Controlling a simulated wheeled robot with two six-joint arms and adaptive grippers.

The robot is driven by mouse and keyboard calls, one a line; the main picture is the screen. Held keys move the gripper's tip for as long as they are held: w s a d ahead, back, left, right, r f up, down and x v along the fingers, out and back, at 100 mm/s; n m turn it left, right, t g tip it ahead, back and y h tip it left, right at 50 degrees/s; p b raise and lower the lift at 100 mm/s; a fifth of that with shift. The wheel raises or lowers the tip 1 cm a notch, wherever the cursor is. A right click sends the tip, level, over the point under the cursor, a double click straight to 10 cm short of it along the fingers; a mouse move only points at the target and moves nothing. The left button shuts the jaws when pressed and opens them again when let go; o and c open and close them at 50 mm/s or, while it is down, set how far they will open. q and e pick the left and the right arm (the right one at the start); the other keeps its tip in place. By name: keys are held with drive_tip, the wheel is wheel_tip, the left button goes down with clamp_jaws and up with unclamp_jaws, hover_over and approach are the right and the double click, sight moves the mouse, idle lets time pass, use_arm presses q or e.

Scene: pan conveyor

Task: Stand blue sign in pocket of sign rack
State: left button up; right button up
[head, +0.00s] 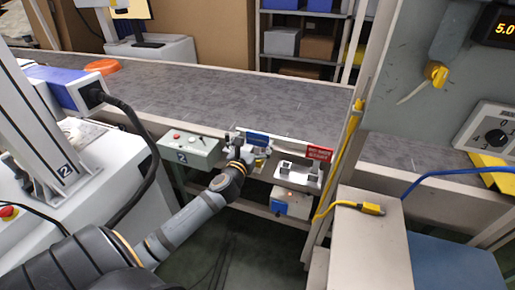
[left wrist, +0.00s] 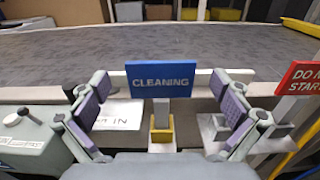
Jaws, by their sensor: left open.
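The blue sign (left wrist: 160,78), lettered CLEANING, stands upright on a pale post with a yellow foot (left wrist: 161,133). In the head view its blue plate (head: 257,138) shows just behind my left gripper (head: 247,155). In the left wrist view my left gripper (left wrist: 161,107) is open, with one finger on each side of the post and gaps on both sides. The sign rack appears to be the pale ledge with grey and white holders (head: 298,170) right of the gripper. Whether the yellow foot sits in a pocket is unclear. My right gripper is not in view.
A red sign (head: 319,152) stands to the right, also in the left wrist view (left wrist: 302,78). A grey button box (head: 190,150) is left of the gripper. The conveyor (head: 230,98) runs behind. A post with a yellow cable (head: 345,150) rises at the right.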

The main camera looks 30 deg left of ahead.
sight(258, 134)
use_arm(q)
drive_tip(key=x, duration=0.3)
drive_tip(key=shift+r, duration=0.15)
drive_tip(key=shift+w, duration=0.35)
drive_tip(key=shift+s, duration=0.1)
drive_tip(key=shift+c, duration=0.7)
drive_tip(key=c, duration=1.4)
